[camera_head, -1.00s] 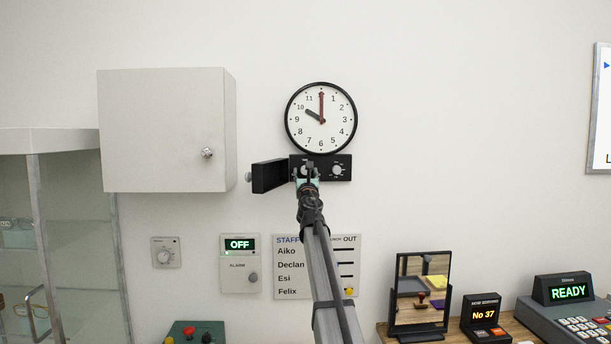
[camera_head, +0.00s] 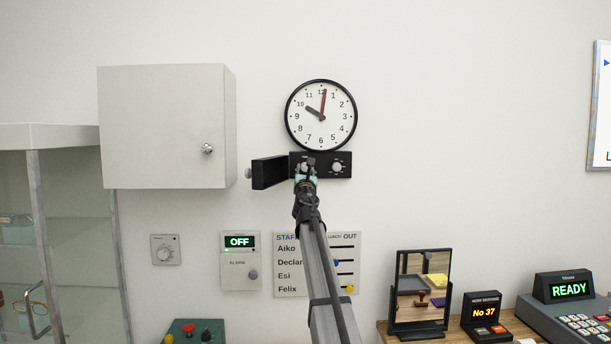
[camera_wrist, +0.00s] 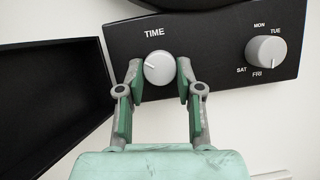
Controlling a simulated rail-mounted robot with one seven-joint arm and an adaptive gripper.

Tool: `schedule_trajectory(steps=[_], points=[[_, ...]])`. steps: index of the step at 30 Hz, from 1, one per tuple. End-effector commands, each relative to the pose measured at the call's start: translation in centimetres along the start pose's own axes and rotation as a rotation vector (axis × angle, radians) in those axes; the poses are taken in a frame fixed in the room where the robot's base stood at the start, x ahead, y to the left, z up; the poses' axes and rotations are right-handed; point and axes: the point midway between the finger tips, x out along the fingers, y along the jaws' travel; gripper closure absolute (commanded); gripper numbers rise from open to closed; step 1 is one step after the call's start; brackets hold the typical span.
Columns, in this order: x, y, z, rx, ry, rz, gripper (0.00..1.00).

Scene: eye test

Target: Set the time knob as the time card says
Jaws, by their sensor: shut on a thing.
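The time knob (camera_wrist: 158,68) is a round grey knob under the word TIME on a black panel (camera_wrist: 222,30). Its pale mark points to the upper left. My gripper (camera_wrist: 160,78) is shut on this knob, with one finger at each side; in the head view my gripper (camera_head: 306,168) hides most of the knob. The round wall clock (camera_head: 336,127) hangs just above the panel. Its short hand points near 10, and its long red hand points slightly past 12. I cannot make out a time card in these views.
A day knob (camera_wrist: 265,53) marked MON, TUE, FRI and SAT sits right of the time knob. An open black flap (camera_head: 270,173) stands out at the panel's left. A white wall cabinet (camera_head: 165,128) hangs farther left.

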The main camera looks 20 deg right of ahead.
Motion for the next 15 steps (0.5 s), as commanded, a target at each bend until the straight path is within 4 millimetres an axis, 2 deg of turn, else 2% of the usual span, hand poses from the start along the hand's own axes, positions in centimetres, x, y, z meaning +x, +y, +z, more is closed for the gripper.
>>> schedule_trajectory(steps=[15], points=[[0.16, 0.54, -0.05, 0.425, -0.002, -0.174, 0.99]])
